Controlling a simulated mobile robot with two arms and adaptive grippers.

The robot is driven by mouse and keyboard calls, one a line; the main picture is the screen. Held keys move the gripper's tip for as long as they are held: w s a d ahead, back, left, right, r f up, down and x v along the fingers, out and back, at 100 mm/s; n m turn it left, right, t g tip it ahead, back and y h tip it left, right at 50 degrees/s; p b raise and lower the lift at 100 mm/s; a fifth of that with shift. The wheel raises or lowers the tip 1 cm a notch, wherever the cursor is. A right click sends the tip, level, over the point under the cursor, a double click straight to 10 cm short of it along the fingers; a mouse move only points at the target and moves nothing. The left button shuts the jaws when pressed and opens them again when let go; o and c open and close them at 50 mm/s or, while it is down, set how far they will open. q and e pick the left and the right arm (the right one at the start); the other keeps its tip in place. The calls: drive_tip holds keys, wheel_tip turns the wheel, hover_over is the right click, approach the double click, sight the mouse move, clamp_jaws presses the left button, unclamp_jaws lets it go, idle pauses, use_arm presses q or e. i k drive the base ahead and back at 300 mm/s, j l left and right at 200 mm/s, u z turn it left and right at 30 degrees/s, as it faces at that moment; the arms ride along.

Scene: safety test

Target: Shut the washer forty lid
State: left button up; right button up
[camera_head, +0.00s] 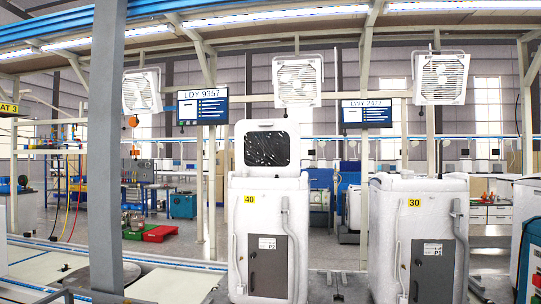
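The washer marked 40 (240,240) is a white upright machine near the middle of the head view. Its lid (267,124) stands raised, upright at the top of the body, with a dark speckled window in a white frame. A yellow tag with the number 40 (249,199) is on its front, above a grey panel (268,268). A bent pipe runs down the right of its front. Neither of my grippers is in view.
A similar washer marked 30 (385,235) stands to the right, its top closed or flat. A grey post (105,150) rises at left, in front of a pale conveyor surface. Fans and screens hang above. Workbenches and red and green trays (160,233) are behind.

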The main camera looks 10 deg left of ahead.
sight(267, 148)
drive_tip(key=i+u, duration=0.15)
drive_tip(key=u, duration=0.35)
drive_tip(key=i+l+u, duration=0.35)
drive_tip(key=i+l, duration=0.2)
drive_tip(key=i+l+u, duration=0.3)
drive_tip(key=i+l, duration=0.4)
